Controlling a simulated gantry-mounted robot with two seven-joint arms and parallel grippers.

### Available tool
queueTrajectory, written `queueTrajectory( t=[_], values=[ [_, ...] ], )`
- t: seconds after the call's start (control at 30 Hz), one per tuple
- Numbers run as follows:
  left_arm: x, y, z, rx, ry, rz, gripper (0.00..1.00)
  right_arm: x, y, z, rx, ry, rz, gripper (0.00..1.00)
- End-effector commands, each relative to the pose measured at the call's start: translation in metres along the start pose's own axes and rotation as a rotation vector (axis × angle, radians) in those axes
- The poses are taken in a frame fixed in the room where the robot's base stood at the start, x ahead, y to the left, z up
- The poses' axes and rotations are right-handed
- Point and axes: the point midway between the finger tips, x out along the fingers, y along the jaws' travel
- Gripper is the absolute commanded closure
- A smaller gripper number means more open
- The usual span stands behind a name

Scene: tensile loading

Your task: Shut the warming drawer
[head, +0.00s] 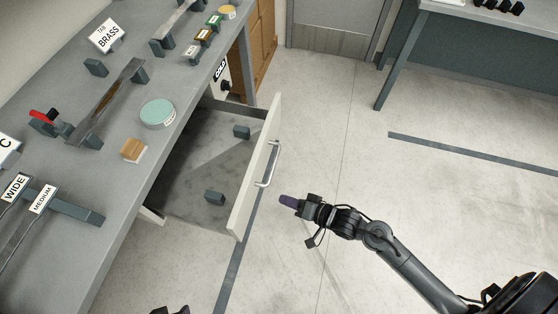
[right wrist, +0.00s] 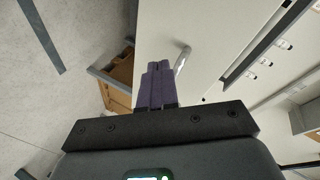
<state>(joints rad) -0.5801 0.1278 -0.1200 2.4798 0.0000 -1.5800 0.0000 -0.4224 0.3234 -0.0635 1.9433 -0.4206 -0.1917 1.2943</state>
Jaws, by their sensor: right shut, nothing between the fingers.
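The warming drawer (head: 240,190) stands pulled out from under the grey bench, its pale front facing right with a silver bar handle (head: 268,166). Two dark blocks (head: 241,131) (head: 214,197) are inside it. My right gripper (head: 287,201), with purple fingers, is shut and empty. In the head view it appears just right of the drawer front, near the handle's lower end, with a gap between. In the right wrist view the shut fingers (right wrist: 157,84) point toward the pale front (right wrist: 160,25), and the handle (right wrist: 182,60) shows beside their tips. A dark piece at the head view's bottom edge may be my left gripper.
The grey bench (head: 128,170) holds a teal round pad (head: 158,112), a wooden block (head: 132,150), labelled cards and metal strips. A panel with a COLD label (head: 221,70) is behind the drawer. The floor right of the drawer is clear; another table (head: 480,60) stands at upper right.

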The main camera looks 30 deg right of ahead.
Motion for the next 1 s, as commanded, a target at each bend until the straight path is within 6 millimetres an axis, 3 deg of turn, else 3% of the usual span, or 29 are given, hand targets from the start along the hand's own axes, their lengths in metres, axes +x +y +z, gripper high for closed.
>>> queueTrajectory(
  t=[0.03, 0.17, 0.43, 0.63, 0.77, 1.0],
  values=[
    [0.012, 0.001, 0.004, 0.000, 0.000, 0.000, 0.49, 0.008, 0.018, -0.002, 0.061, -0.016, -0.065, 1.00],
    [0.029, 0.002, 0.009, -0.002, 0.000, 0.002, 0.49, 0.011, 0.046, -0.018, 0.244, -0.079, -0.231, 1.00],
    [0.063, 0.005, 0.020, -0.009, 0.001, 0.008, 0.49, 0.001, 0.095, -0.093, 0.432, -0.168, -0.405, 1.00],
    [0.071, 0.006, 0.022, -0.013, 0.000, 0.010, 0.49, 0.002, 0.098, -0.120, 0.442, -0.173, -0.430, 1.00],
    [0.075, 0.006, 0.023, -0.012, 0.001, 0.010, 0.49, 0.014, 0.093, -0.119, 0.442, -0.173, -0.431, 1.00],
    [0.089, 0.005, 0.028, -0.007, 0.002, 0.006, 0.49, 0.052, 0.075, -0.116, 0.440, -0.172, -0.433, 1.00]
  ],
)
